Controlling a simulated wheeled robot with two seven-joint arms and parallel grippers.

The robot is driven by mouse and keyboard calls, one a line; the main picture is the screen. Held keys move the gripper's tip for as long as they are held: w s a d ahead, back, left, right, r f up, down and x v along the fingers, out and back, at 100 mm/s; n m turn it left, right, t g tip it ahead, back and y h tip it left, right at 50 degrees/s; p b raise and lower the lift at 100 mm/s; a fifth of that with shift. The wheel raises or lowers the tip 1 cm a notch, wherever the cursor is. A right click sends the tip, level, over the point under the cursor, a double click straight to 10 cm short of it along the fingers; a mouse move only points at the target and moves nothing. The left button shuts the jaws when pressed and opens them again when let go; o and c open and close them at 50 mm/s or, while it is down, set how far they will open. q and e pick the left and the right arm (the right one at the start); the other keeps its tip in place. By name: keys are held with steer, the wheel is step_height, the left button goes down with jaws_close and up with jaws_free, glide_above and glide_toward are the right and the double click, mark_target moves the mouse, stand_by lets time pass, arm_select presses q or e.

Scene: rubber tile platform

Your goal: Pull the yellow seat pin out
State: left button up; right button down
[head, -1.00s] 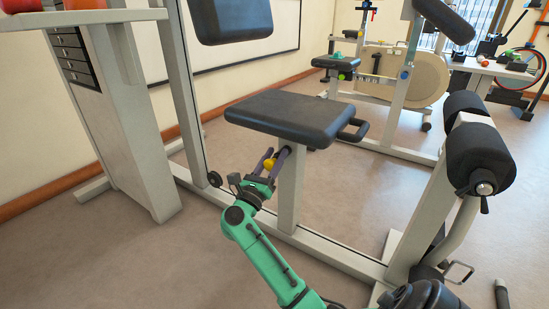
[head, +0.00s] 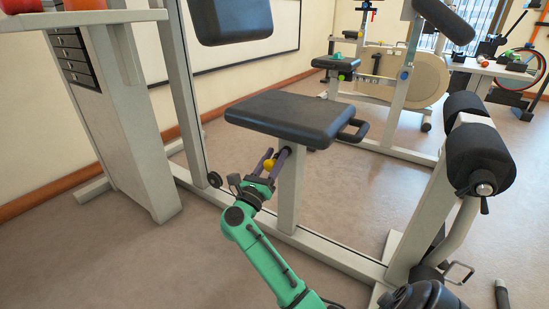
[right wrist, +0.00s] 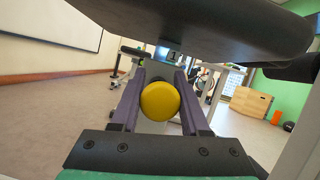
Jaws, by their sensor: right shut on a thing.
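The yellow seat pin (head: 269,165) shows as a round knob at the post under the black seat (head: 297,118). In the right wrist view the yellow knob (right wrist: 160,101) is between the two purple-grey fingers of my right gripper (right wrist: 158,112). My right gripper (head: 274,163), on a green arm, is shut on the knob from the front left of the post. The pin's shaft is hidden behind the knob. The seat's underside (right wrist: 205,25) fills the top of the right wrist view. My left gripper is not in view.
The upright seat post (head: 290,195) stands just right of my right gripper, on a pale floor beam (head: 325,250). A weight-stack frame (head: 110,120) stands to the left. Black roller pads (head: 478,158) stand to the right. The floor at the lower left is clear.

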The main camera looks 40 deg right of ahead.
stand_by(0.5)
steer(key=shift+s+a, duration=0.15)
steer(key=shift+a, duration=0.4)
steer(key=shift+s+a, duration=0.15)
steer(key=shift+a, duration=0.35)
steer(key=shift+f, duration=0.15)
steer(key=c, duration=0.8)
jaws_free()
steer(key=o, duration=0.4)
steer(key=shift+a+p, duration=0.15)
steer(key=shift+p, duration=0.15)
